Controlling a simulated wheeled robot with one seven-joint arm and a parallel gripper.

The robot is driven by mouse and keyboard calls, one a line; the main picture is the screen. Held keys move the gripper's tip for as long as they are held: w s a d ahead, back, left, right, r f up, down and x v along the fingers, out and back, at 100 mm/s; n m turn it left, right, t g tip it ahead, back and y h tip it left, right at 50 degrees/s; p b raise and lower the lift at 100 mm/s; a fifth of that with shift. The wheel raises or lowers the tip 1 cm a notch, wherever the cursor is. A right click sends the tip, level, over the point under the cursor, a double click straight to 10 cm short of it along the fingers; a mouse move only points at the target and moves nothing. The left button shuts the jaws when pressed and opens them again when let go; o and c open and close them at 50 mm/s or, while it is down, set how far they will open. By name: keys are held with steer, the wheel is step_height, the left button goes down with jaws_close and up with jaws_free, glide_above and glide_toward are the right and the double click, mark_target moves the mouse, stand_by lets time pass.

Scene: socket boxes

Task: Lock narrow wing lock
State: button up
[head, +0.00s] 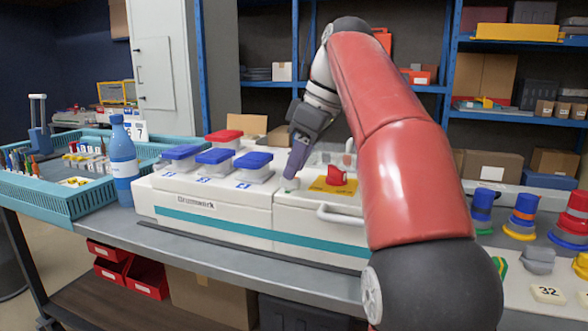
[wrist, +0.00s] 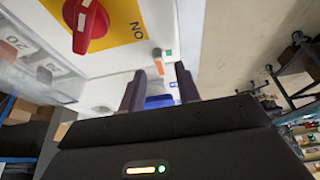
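A small, narrow grey and orange piece (wrist: 158,62), possibly the wing lock, stands on the white panel beside a green mark in the wrist view. In the head view a small pale piece (head: 290,185) shows at my fingertips. My gripper (head: 291,172) points down at the white box (head: 320,212). In the wrist view my gripper (wrist: 158,78) has its two dark fingers apart, with the narrow piece just beyond the gap. I cannot tell whether the fingers touch it or stand around it.
A red rotary knob (head: 336,175) on a yellow plate stands right of my gripper. Blue-lidded sockets (head: 254,160) and a red-lidded one (head: 224,136) are to the left. A white handle (head: 340,214) juts from the box front. A blue bottle (head: 123,155) stands farther left.

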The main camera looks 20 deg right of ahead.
steer(key=s+d, duration=0.2)
steer(key=d, duration=0.1)
steer(key=s+d, duration=0.2)
steer(key=d, duration=0.1)
steer(key=s+d, duration=0.3)
steer(key=d, duration=0.1)
steer(key=shift+s+r+b, duration=0.1)
steer(key=shift+r+b, duration=0.2)
steer(key=shift+r, duration=0.1)
